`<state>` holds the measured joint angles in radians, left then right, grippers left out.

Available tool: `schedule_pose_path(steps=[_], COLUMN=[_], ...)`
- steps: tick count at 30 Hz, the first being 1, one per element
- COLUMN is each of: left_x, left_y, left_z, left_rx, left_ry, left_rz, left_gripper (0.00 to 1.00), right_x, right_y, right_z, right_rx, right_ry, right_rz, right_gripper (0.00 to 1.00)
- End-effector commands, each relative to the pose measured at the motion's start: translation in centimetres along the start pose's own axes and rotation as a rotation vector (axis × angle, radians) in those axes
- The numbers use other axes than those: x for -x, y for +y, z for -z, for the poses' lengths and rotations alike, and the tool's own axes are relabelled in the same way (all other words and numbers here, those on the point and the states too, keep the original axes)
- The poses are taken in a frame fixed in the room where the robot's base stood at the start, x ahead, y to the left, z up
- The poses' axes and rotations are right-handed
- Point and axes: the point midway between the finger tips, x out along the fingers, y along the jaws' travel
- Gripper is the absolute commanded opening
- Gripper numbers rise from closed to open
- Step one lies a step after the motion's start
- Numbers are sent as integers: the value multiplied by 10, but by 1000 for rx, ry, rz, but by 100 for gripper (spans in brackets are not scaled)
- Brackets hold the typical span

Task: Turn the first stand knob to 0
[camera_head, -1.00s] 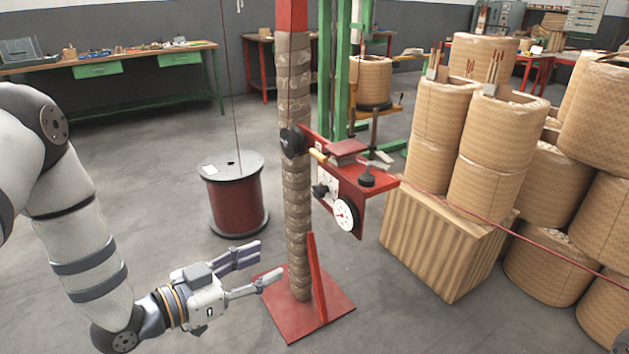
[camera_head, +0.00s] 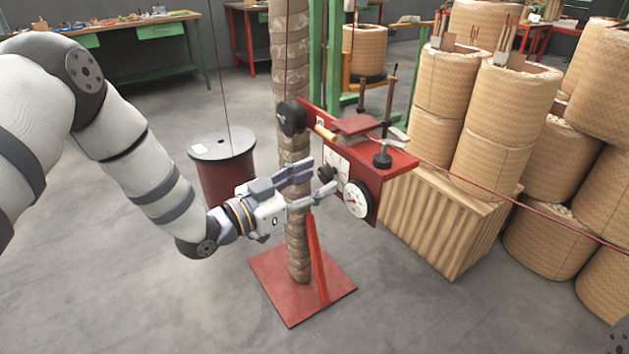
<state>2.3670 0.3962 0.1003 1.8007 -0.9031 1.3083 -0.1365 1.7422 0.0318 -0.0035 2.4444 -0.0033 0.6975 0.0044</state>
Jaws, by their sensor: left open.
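The stand is a wrapped post (camera_head: 299,240) on a red base plate, with a red bracket (camera_head: 394,168) at its upper part. On the bracket's front plate are a black knob (camera_head: 326,174) over a white scale plate (camera_head: 338,166) and a white round dial (camera_head: 357,199). The scale reading is too small to tell. My left gripper (camera_head: 325,178) is open, its fingers pointing right toward the black knob. Its fingertips are at or very near the knob; I cannot tell whether they touch it.
A red wire spool (camera_head: 226,170) stands left of the post. A ribbed crate (camera_head: 440,222) bearing wrapped coils (camera_head: 490,135) stands to the right. A thin red wire runs from the bracket to the right. The floor in front is clear.

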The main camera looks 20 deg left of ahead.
Motion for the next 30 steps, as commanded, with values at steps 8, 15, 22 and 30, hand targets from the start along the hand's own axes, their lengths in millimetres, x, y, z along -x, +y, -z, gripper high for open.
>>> schedule_pose_path(steps=[8,15,22,30], left_x=[-5,-4,-4,-4], left_y=[0,0,0,0], left_z=[0,0,0,2], left_rx=[1,1,10,120], left_ry=[0,0,-1,-12], left_rz=[1,1,1,0], left_gripper=[47,0,0,0], right_x=[0,0,0,7], right_y=[0,0,0,0], right_z=[0,0,0,2], right_rx=[0,0,1,0], right_ry=[-1,-1,1,15], right_rz=[0,0,0,1], right_gripper=[40,40,40,40])
